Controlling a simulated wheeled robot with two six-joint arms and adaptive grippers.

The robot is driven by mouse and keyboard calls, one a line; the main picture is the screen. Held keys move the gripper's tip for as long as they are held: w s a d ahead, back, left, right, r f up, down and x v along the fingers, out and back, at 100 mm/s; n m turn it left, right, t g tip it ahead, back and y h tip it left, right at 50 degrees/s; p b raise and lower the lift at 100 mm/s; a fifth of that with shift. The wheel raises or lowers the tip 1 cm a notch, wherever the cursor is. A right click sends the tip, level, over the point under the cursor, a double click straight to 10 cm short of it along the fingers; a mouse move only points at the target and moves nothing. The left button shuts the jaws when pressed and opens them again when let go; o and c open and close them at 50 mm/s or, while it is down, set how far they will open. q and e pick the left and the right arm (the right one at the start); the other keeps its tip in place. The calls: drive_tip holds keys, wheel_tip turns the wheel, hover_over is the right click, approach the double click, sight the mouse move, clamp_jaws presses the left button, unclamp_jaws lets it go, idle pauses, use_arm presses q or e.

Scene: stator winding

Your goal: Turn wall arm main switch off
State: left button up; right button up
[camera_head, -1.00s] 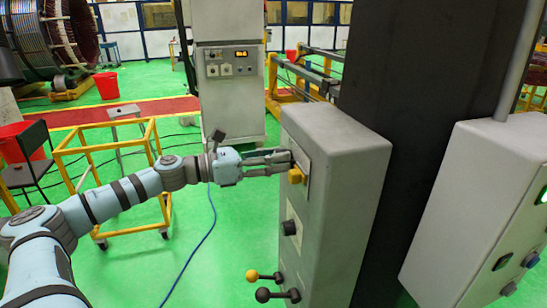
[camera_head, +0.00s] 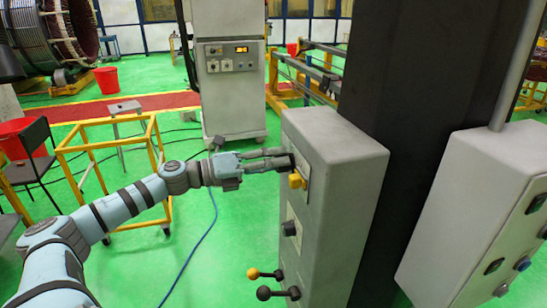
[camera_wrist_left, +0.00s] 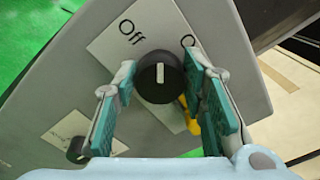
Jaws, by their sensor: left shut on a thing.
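The main switch is a black round knob (camera_wrist_left: 158,90) with a white pointer line, on a white plate (camera_wrist_left: 115,50) tilted in the left wrist view. The pointer is straight up in that view, between "Off" at upper left and a partly hidden "O..." label at upper right. My left gripper (camera_wrist_left: 163,100) has its teal-padded fingers on either side of the knob and is shut on it. In the head view the left gripper (camera_head: 289,160) reaches from the left to the upper face of the grey wall box (camera_head: 345,150); its fingertips mostly hide the knob. My right gripper is not seen.
Below the switch are a yellow part (camera_head: 297,181), a smaller black knob (camera_head: 289,229) and two levers, yellow-tipped (camera_head: 254,273) and black-tipped (camera_head: 263,293). A dark column stands behind. Another grey box (camera_head: 460,200) hangs right.

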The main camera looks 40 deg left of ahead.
use_arm(q)
drive_tip(key=shift+f+n+p, duration=0.2)
drive_tip(key=shift+n+p, duration=1.4)
drive_tip(key=shift+n, duration=2)
drive_tip(key=o, duration=1.2)
drive_tip(key=shift+w, duration=0.1)
drive_tip(key=shift+c, duration=0.2)
